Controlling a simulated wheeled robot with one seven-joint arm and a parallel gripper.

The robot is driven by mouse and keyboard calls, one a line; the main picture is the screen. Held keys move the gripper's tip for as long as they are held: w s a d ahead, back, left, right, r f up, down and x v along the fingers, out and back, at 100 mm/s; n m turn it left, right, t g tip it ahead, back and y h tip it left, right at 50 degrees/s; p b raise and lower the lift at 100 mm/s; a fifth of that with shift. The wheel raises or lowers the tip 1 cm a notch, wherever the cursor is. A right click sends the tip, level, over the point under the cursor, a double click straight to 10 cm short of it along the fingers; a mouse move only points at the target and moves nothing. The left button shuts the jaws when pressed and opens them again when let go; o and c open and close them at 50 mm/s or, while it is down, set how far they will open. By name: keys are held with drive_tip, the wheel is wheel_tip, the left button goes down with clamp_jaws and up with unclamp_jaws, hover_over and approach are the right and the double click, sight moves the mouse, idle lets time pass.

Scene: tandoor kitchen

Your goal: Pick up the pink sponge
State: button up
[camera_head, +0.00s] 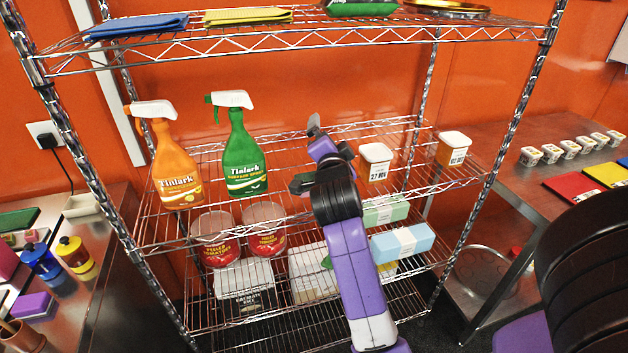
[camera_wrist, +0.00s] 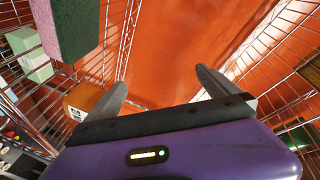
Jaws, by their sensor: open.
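My gripper (camera_head: 304,153) reaches over the middle wire shelf, to the right of the green spray bottle. In the wrist view my gripper (camera_wrist: 161,82) has its fingers wide apart, with only orange wall seen between them. A block with a dull pink face and a dark green layer, looking like the pink sponge (camera_wrist: 45,28), shows close at the upper left of the wrist view, outside the fingers and cut off by the picture edge. I cannot make it out near my gripper in the head view, where my arm covers part of the shelf.
An orange spray bottle (camera_head: 177,170) and a green one (camera_head: 242,160) stand left of my gripper. White-lidded tubs (camera_head: 375,163) stand to its right. The upper shelf (camera_head: 330,39) runs overhead. Cans and boxes (camera_head: 402,243) fill the lower shelf. A counter (camera_head: 75,235) stands at left.

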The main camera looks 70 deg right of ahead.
drive_tip(key=s+d+r+m+g, duration=0.2)
drive_tip(key=d+m+g, duration=0.2)
drive_tip(key=m, duration=0.2)
drive_tip(key=m+y+p, duration=0.3)
drive_tip(key=m+y, duration=0.9)
drive_tip(key=m, duration=0.4)
approach(315, 176)
drive_tip(key=shift+a+p+x, duration=0.15)
drive_tip(key=shift+p+x, duration=0.1)
drive_tip(key=shift+x, duration=1.15)
drive_tip(key=shift+a+p+x, duration=0.2)
drive_tip(key=shift+x, duration=1.25)
drive_tip(key=shift+a+p+x, duration=0.15)
drive_tip(key=shift+p+x, duration=0.1)
drive_tip(key=shift+x, duration=1.15)
drive_tip(key=shift+s+f, duration=0.1)
drive_tip(key=shift+f, duration=0.05)
drive_tip(key=c, duration=1.1)
